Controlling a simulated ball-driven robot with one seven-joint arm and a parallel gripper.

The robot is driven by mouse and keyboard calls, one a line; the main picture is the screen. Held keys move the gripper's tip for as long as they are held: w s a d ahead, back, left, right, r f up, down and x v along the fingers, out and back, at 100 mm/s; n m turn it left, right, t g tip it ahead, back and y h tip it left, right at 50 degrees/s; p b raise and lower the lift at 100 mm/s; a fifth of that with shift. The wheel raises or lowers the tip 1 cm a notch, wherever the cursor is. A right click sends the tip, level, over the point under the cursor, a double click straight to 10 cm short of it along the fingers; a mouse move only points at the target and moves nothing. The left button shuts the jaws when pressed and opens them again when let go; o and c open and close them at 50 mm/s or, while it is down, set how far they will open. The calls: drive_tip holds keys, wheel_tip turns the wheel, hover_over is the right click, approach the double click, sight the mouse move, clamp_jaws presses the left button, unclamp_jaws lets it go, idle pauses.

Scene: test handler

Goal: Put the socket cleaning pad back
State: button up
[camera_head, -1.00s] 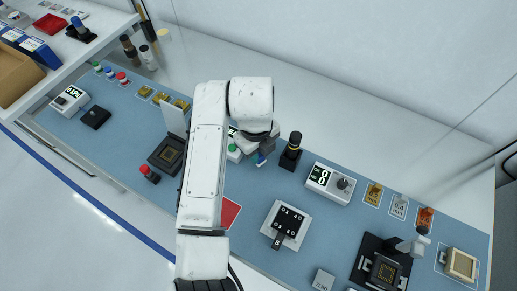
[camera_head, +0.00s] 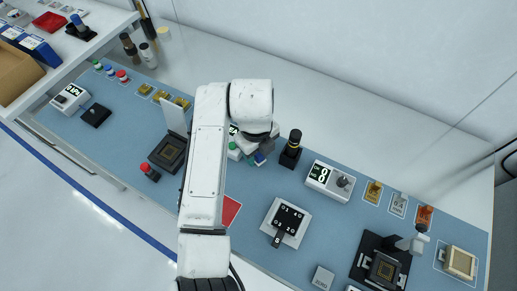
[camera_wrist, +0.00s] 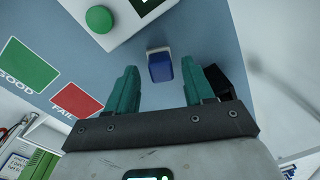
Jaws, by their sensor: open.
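A small blue block with a pale end (camera_wrist: 160,68) sits between my fingertips in the wrist view; it looks like the cleaning pad, though I cannot be sure. My gripper (camera_wrist: 159,64) has teal fingers spread wide, one on each side of the block, with a gap to both. In the head view the blue block (camera_head: 259,159) shows just below my wrist, and my arm hides much of the area around it. I cannot tell whether the block touches the blue mat.
A box with a green button (camera_wrist: 99,19) stands close beyond the block. A black holder with a yellow-banded top (camera_head: 291,148) stands to the right. An open-lidded socket (camera_head: 168,152) lies left of my arm. GOOD (camera_wrist: 27,65) and FAIL (camera_wrist: 76,101) cards lie on the mat.

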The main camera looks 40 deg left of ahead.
sight(256, 156)
wheel_tip(256, 156, up, 12)
drive_tip(key=b, duration=0.1)
drive_tip(key=shift+s+b, duration=0.3)
drive_tip(key=shift+s, duration=0.05)
drive_tip(key=shift+r, duration=0.1)
